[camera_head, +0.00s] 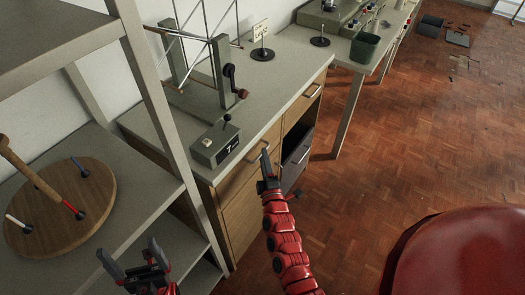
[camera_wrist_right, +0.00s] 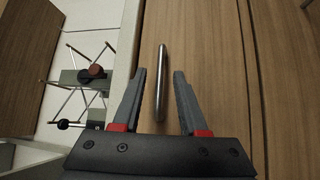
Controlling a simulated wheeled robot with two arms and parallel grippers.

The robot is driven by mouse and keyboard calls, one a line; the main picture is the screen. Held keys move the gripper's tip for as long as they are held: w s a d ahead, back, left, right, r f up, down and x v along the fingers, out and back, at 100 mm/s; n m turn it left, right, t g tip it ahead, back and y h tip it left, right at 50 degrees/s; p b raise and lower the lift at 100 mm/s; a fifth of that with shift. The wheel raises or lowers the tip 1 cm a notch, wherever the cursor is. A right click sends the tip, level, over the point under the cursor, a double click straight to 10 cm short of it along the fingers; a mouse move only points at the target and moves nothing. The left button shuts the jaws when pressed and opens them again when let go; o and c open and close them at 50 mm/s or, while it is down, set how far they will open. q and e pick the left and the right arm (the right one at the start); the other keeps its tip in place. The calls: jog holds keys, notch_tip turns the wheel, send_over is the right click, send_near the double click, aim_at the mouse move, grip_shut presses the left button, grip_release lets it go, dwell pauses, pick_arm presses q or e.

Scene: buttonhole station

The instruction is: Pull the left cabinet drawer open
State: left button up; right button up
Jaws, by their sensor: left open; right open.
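The left cabinet drawer (camera_head: 238,180) has a wooden front and appears closed below the grey worktop. Its metal bar handle (camera_head: 256,153) is partly hidden by my right gripper (camera_head: 266,165). In the right wrist view, the handle (camera_wrist_right: 160,85) lies between the two open fingers of my right gripper (camera_wrist_right: 159,78), with a gap visible on each side. The wooden drawer front (camera_wrist_right: 200,55) is behind it. My left gripper (camera_head: 129,262) is open and empty at the bottom left, in front of the shelf unit and away from the cabinet.
Another drawer (camera_head: 298,108) with a bar handle is to the right, above a dark compartment (camera_head: 298,148). A grey box with a knob (camera_head: 215,145) stands on the worktop. The shelf unit (camera_head: 150,90) with a round wooden board (camera_head: 60,205) is at left. The parquet floor is open at right, beside a red seat (camera_head: 465,255).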

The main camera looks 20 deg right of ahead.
jog(key=shift+w+d+r, duration=0.1)
jog(key=shift+w, duration=0.6)
jog(key=shift+w+d+r, duration=0.1)
jog(key=shift+w, duration=0.55)
jog(key=shift+c, duration=0.3)
grip_shut()
